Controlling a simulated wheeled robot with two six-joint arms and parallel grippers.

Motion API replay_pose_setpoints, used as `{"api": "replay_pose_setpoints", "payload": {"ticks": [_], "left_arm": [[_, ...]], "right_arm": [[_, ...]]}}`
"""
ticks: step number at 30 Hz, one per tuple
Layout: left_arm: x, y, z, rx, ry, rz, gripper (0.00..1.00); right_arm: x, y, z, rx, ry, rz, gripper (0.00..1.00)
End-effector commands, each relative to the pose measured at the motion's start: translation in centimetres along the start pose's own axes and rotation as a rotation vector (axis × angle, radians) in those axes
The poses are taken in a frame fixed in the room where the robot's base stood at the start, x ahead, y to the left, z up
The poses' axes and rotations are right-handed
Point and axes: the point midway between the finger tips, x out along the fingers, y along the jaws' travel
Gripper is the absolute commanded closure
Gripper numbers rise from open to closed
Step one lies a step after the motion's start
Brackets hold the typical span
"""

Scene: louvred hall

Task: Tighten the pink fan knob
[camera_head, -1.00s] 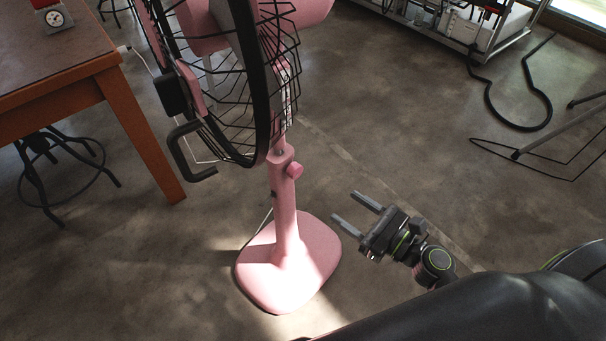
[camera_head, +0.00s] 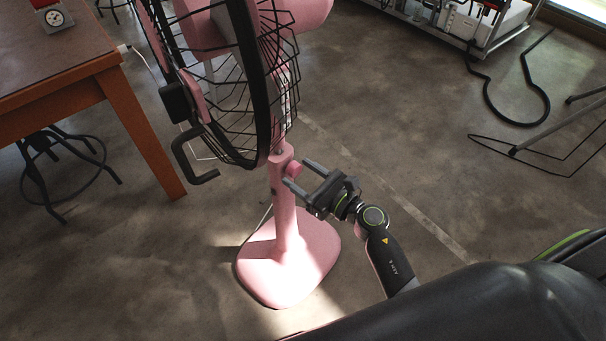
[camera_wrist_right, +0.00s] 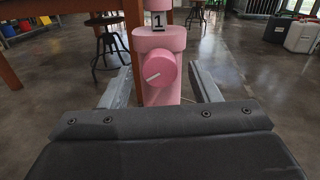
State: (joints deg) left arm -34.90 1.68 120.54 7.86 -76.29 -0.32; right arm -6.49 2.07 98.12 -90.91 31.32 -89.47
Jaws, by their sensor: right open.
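The pink fan (camera_head: 283,215) stands upright on the floor, with a black wire cage at its top. Its pink knob (camera_head: 295,170) sticks out from the right side of the stem. In the right wrist view the round knob (camera_wrist_right: 159,69) carries a pale slanted line and sits between the two finger directions. My right gripper (camera_head: 298,174) is open, with its fingertips close to the knob, one on each side of it in the wrist view (camera_wrist_right: 162,85). I cannot tell whether either finger touches the knob. My left gripper is not in view.
A brown wooden table (camera_head: 60,62) stands at the left, with a dark stool (camera_head: 68,170) beneath it. A metal shelf (camera_head: 460,35) is at the back right. Thin black stands (camera_head: 545,140) are at the right. The floor between is clear.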

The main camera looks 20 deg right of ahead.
Motion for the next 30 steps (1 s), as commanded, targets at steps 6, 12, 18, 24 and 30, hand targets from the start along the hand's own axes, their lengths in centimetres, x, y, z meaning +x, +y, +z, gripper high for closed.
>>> {"api": "replay_pose_setpoints", "payload": {"ticks": [6,12,18,24,30], "left_arm": [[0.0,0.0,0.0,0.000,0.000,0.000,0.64],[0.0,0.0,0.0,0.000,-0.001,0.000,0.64],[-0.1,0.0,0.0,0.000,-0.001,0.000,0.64],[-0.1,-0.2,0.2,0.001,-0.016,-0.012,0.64],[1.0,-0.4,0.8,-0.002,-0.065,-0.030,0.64]], "right_arm": [[0.0,0.0,0.0,0.000,0.000,0.000,0.60],[0.0,0.0,0.0,0.000,0.000,0.000,0.86],[-0.1,0.0,0.0,0.008,0.000,0.000,0.89],[-0.1,0.0,0.1,0.069,0.001,0.000,0.89],[-0.1,0.0,0.2,0.202,0.002,0.000,0.89]]}}
